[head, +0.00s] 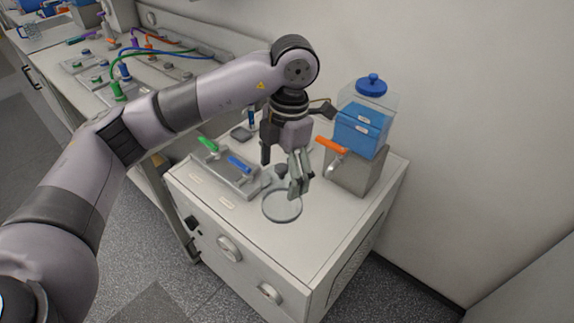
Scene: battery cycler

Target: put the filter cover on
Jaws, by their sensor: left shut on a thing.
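My left gripper (286,172) reaches down from above over the white cabinet top. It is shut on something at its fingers. A round, pale, see-through disc with a grey rim (282,207), which looks like the filter cover, shows right under the fingertips. It appears level and at or just above the cabinet top; I cannot tell whether it touches. The fingers overlap its far right edge, and the grip itself is partly hidden. My right gripper is out of view.
A grey block with green and blue handles (228,174) stands left of the disc. A blue container with a clear top (362,118) stands on a grey stand with an orange lever (331,145) to the right. The cabinet's front right top (318,228) is clear.

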